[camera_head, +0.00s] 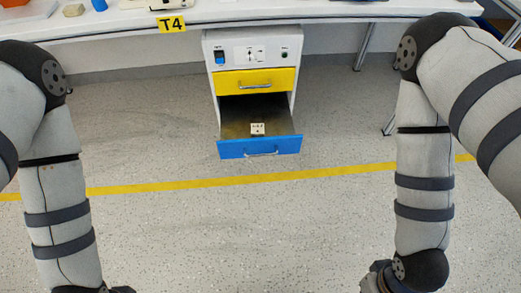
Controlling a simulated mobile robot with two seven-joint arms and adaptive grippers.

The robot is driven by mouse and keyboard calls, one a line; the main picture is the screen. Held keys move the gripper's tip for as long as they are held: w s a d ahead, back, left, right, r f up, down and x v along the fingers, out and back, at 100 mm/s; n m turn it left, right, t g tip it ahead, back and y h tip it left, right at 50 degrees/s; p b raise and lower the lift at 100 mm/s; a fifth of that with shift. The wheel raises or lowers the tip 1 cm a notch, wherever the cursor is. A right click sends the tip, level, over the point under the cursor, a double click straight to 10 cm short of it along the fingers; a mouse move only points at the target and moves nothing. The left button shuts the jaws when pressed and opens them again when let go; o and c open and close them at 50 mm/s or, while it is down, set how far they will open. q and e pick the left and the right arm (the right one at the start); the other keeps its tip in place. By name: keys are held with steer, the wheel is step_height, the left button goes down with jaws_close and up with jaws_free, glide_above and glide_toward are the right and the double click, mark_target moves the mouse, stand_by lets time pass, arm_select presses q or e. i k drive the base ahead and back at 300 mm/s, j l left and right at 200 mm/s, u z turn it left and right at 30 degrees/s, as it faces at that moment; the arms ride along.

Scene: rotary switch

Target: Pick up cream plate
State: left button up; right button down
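A small cream plate (257,128) with dark marks lies on the floor of the open lower drawer (259,147), which has a blue front and stands pulled out of the white cabinet (213,57). The plate is apart from my arms. My two arms come down along the left and right sides of the picture. Both grippers are outside the view, below the bottom edge, so their state is hidden.
A shut yellow drawer (254,81) sits above the open one. The cabinet's upper panel carries a light socket plate (249,54) and a blue switch (219,58). The floor in front is clear.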

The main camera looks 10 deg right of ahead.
mark_target(256, 129)
steer(key=i+l+u, duration=0.15)
steer(key=l, duration=0.3)
steer(key=i+l+u, duration=0.15)
steer(key=l, duration=0.3)
steer(key=i+l+u, duration=0.15)
steer(key=l, duration=0.35)
steer(key=l+u, duration=0.15)
steer(key=l, duration=0.3)
steer(key=i+l, duration=0.1)
steer(key=i, duration=0.2)
steer(key=i+l, duration=0.1)
steer(key=i, duration=0.15)
steer(key=j+u, duration=0.05)
